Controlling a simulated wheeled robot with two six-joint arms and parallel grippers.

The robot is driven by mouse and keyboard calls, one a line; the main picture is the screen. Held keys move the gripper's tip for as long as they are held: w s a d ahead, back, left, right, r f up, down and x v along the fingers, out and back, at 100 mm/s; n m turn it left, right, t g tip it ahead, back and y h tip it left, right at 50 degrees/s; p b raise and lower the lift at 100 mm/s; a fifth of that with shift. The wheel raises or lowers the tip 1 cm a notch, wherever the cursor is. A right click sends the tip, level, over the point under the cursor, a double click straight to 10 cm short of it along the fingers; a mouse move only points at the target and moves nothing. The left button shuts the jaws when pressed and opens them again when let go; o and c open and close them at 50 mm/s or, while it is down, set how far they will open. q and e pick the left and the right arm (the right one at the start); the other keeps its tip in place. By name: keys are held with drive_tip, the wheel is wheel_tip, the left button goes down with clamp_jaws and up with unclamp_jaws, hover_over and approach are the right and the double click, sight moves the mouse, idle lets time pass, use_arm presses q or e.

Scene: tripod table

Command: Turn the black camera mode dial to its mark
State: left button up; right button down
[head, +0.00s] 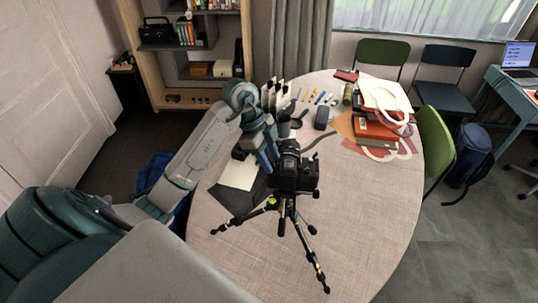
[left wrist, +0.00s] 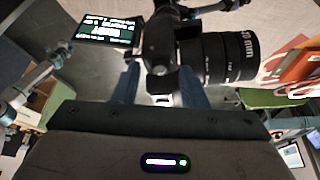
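The black camera (head: 295,178) stands upright on a black tripod (head: 285,212) on the table. In the left wrist view the camera (left wrist: 158,42) shows from close up, with its lens (left wrist: 225,58) to the right and its lit flip-out screen (left wrist: 105,32) to the left. My left gripper (head: 270,160) is at the camera's left side in the head view, its blue fingers pointing down. In the left wrist view the fingers of the left gripper (left wrist: 160,82) stand apart with dark camera parts between or behind them. I cannot make out the mode dial or its mark. My right gripper is out of view.
The round table (head: 350,220) also carries a dark cup (head: 284,126), pens, a red box (head: 376,127) and papers behind the camera. A dark sheet (head: 238,198) and a pale sheet (head: 240,173) lie left of the tripod. The front right of the table is clear.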

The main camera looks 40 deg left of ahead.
use_arm(q)
drive_tip(key=shift+c, duration=1.1)
drive_tip(key=shift+a, duration=0.15)
clamp_jaws()
drive_tip(key=n, duration=0.1)
drive_tip(key=n+t, duration=0.1)
drive_tip(key=n, duration=0.1)
drive_tip(key=shift+s+n+y, duration=0.2)
drive_tip(key=shift+n+y, duration=0.1)
drive_tip(key=shift+n+t, duration=0.4)
drive_tip(key=shift+n, duration=0.4)
drive_tip(key=n, duration=0.1)
drive_tip(key=n+y, duration=0.1)
drive_tip(key=n, duration=0.1)
drive_tip(key=shift+s+d+t, duration=0.15)
drive_tip(key=shift+d+t, duration=0.15)
drive_tip(key=shift+t, duration=0.1)
drive_tip(key=shift+n, duration=0.3)
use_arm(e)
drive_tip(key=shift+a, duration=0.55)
